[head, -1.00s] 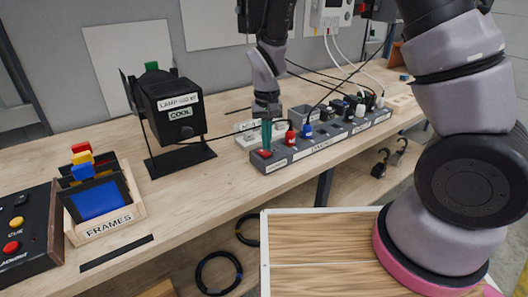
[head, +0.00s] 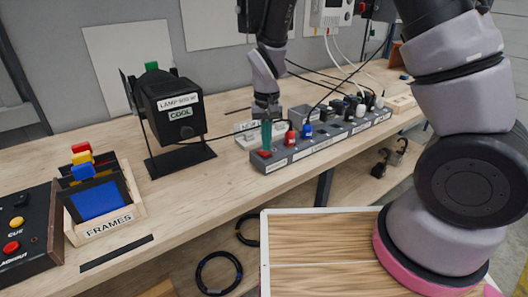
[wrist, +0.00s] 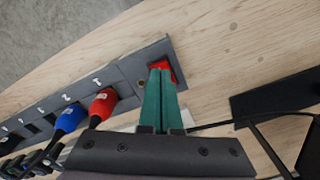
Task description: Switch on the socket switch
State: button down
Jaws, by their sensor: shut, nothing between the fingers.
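The socket strip (head: 325,146) is a long grey bar on the wooden bench, with several plugs in it. Its red switch (head: 264,153) is at the near left end; it also shows in the wrist view (wrist: 163,66), partly covered by my fingertips. My gripper (head: 266,140) points down over that end, with its green fingers (wrist: 159,80) together and nothing between them. The tips are at or just above the red switch; I cannot tell if they touch it. I cannot tell which way the switch is tipped. A red plug (head: 290,137) and a blue plug (head: 307,130) stand beside it.
A black lamp box (head: 172,110) labelled COOL stands left of the strip. A wooden FRAMES rack (head: 108,222) and a black button box (head: 27,240) are further left. Black cables run behind the strip.

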aim_at(267, 153)
jog(key=shift+f, duration=0.7)
dwell(0.3)
jog(key=shift+r, duration=3.5)
